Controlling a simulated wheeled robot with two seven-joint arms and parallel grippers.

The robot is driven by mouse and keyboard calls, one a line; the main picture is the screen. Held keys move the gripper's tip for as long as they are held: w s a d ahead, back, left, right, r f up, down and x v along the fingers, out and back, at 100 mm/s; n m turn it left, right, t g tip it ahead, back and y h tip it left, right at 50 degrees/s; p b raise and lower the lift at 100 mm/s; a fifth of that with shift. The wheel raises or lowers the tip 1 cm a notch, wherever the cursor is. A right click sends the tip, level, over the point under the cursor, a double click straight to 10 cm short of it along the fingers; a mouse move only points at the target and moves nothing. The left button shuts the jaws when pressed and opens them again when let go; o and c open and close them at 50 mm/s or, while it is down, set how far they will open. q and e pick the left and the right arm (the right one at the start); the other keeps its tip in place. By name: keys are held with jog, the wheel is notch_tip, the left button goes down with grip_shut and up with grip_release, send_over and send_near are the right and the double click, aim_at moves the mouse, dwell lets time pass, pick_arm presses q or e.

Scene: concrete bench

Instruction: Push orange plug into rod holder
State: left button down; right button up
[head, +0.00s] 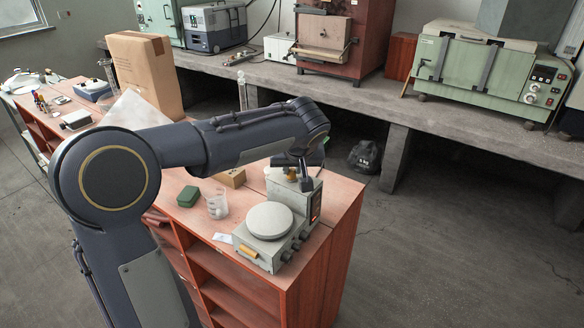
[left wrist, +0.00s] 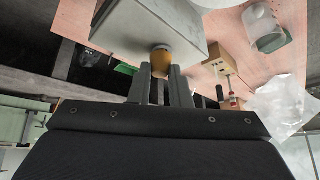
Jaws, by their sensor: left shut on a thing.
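The orange plug (left wrist: 162,58) sits between the fingertips of my left gripper (left wrist: 160,78) in the left wrist view. The gripper is shut on it. The plug's far end is against or very close to the grey housing of the hotplate device (left wrist: 135,25); I cannot tell how deep it sits. In the head view my left gripper (head: 304,182) points down at the rear of the hotplate device (head: 268,222), near its raised back box. The rod holder's opening is hidden by the plug and housing. My right gripper is not in view.
A glass beaker (head: 217,204), a green box (head: 188,196) and a wooden block (head: 232,178) stand left of the device. The left wrist view also shows a red-and-black tool (left wrist: 231,96) and a clear crumpled bag (left wrist: 278,108). The cabinet's right edge is close.

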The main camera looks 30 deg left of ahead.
pick_arm(q)
jog(key=shift+f, duration=0.1)
jog(key=shift+f+b, duration=0.1)
jog(key=shift+b, duration=0.25)
dwell(0.3)
jog(key=c, duration=1.3)
grip_release()
jog(key=shift+o, duration=0.5)
jog(key=o, duration=0.3)
jog(key=shift+o, duration=0.2)
